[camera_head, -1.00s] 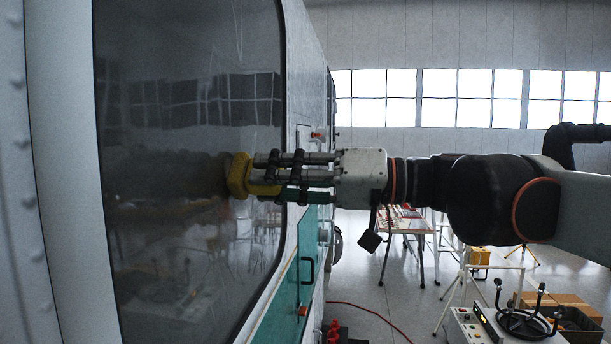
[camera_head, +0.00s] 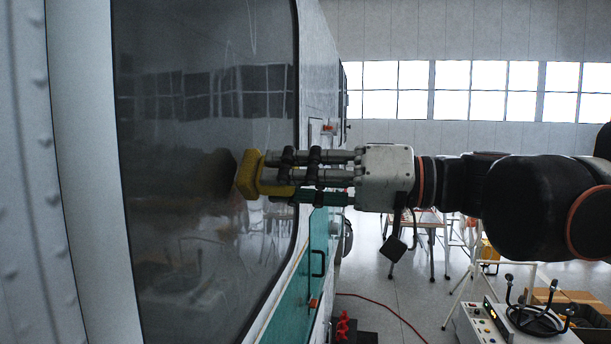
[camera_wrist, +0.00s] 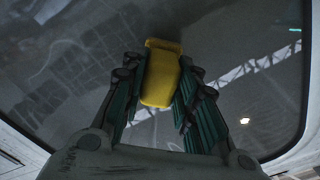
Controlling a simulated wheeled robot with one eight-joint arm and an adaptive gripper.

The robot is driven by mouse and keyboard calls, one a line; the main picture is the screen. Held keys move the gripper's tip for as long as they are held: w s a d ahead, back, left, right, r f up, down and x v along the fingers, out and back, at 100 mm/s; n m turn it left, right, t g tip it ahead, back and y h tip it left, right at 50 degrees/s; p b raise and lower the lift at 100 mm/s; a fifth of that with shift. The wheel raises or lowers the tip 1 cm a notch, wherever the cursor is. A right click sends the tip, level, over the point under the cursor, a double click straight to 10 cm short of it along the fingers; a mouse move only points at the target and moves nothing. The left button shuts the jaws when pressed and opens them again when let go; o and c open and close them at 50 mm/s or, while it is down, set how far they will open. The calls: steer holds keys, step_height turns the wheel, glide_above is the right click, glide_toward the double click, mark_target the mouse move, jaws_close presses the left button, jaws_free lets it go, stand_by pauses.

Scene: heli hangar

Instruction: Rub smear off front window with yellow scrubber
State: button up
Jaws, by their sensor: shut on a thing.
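The yellow scrubber (camera_head: 249,175) is held at the dark front window (camera_head: 190,270), pad side toward the glass. Whether it touches the glass is hard to tell. My gripper (camera_head: 275,176) is shut on the scrubber's handle, reaching in from the right. In the wrist view the scrubber (camera_wrist: 161,78) sits between the fingers of my gripper (camera_wrist: 160,85), with the glass (camera_wrist: 240,50) beyond. A thin pale streak (camera_head: 253,32) shows high on the window. I cannot tell whether it is the smear or a reflection; reflections cover much of the pane.
A riveted light frame (camera_head: 80,170) borders the window on the left. The white and teal body side (camera_head: 322,235) runs along its right. A control box (camera_head: 490,325), a table (camera_head: 428,222) and a red cable (camera_head: 385,308) are on the hangar floor at the right.

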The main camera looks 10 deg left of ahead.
steer(key=shift+s+d, duration=0.2)
steer(key=shift+d, duration=2.2)
steer(key=shift+s+d, duration=0.1)
steer(key=shift+d, duration=1.45)
